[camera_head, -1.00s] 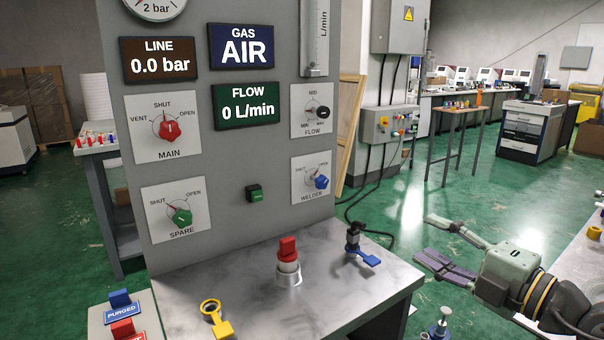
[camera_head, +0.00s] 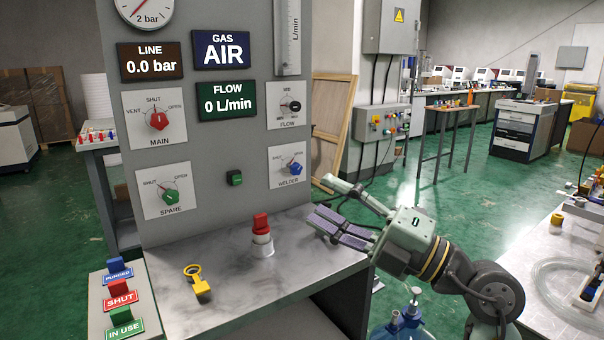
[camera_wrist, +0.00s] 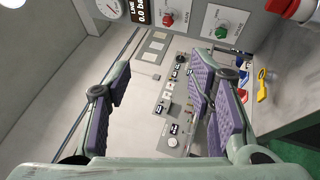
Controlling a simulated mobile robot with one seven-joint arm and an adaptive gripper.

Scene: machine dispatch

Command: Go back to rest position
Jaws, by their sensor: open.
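My gripper (camera_head: 324,204) is open and empty, its purple-padded fingers spread, in front of the right end of the metal bench (camera_head: 235,235). The wrist view also shows the gripper (camera_wrist: 158,88) with nothing between its fingers. On the bench stand a red-capped fitting (camera_head: 262,228) and a yellow ring-ended tag or key (camera_head: 198,281); the gripper is to the right of both and apart from them. The grey gas panel (camera_head: 225,155) reads LINE 0.0 bar, GAS AIR, FLOW 0 L/min. Its red MAIN knob (camera_head: 158,121) points near SHUT. The black fitting with the blue lever is hidden, apparently behind my gripper.
Blue, red and green labelled blocks (camera_head: 121,296) stand on a grey stand at lower left. A blue bottle-like object (camera_head: 405,322) is below my arm. A cluttered table (camera_head: 540,240) borders the right side. Green floor (camera_head: 440,205) is open behind.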

